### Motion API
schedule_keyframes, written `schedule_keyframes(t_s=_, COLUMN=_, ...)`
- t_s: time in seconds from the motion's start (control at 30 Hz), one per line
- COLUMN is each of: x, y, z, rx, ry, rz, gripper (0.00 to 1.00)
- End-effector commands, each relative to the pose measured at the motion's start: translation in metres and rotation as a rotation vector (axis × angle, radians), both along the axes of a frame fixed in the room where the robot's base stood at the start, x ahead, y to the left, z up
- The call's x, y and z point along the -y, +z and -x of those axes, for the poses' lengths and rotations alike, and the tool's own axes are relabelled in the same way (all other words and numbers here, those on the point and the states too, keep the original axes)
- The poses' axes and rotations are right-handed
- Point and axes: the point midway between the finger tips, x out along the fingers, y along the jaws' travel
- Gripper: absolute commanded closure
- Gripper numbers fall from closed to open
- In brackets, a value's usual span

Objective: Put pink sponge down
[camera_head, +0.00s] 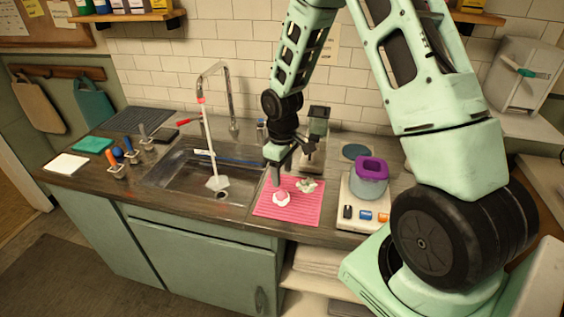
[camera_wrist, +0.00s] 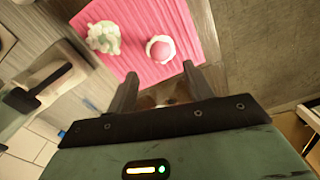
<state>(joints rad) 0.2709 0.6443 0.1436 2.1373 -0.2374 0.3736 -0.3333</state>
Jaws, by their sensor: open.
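The pink sponge (camera_head: 281,197) looks like a round pink piece with a white rim. It rests on the pink ribbed mat (camera_head: 262,211) beside the sink. The sponge also shows in the wrist view (camera_wrist: 161,48), just beyond the fingertips. My gripper (camera_head: 277,180) is above the mat, close to the sponge. In the wrist view my gripper (camera_wrist: 159,72) has its two fingers spread apart with nothing between them. The fingers appear clear of the sponge.
A crumpled whitish-green item (camera_head: 307,185) lies on the mat to the right of the sponge. A purple-rimmed container (camera_head: 369,178) stands on a white scale (camera_head: 350,215) further right. The sink (camera_head: 185,175) with its tap is to the left. Several handled tools stand left of the sink.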

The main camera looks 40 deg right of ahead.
Motion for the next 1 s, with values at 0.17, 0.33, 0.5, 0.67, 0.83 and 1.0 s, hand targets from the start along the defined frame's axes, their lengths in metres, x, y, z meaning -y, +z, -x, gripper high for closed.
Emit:
schedule_keyframes(t_s=0.17, x=0.001, y=0.028, z=-0.001, rx=0.004, ry=0.000, rz=0.001, gripper=0.48)
schedule_keyframes(t_s=0.33, x=-0.002, y=0.042, z=0.000, rx=0.001, ry=0.002, rz=0.000, gripper=0.48)
schedule_keyframes(t_s=0.5, x=-0.057, y=0.071, z=0.014, rx=0.011, ry=0.050, rz=-0.013, gripper=0.48)
schedule_keyframes(t_s=0.67, x=-0.159, y=0.116, z=0.076, rx=0.018, ry=0.141, rz=-0.038, gripper=0.48)
schedule_keyframes(t_s=0.83, x=-0.225, y=0.145, z=0.168, rx=0.011, ry=0.225, rz=-0.051, gripper=0.48)
schedule_keyframes(t_s=1.0, x=-0.243, y=0.156, z=0.227, rx=0.007, ry=0.270, rz=-0.054, gripper=0.48)
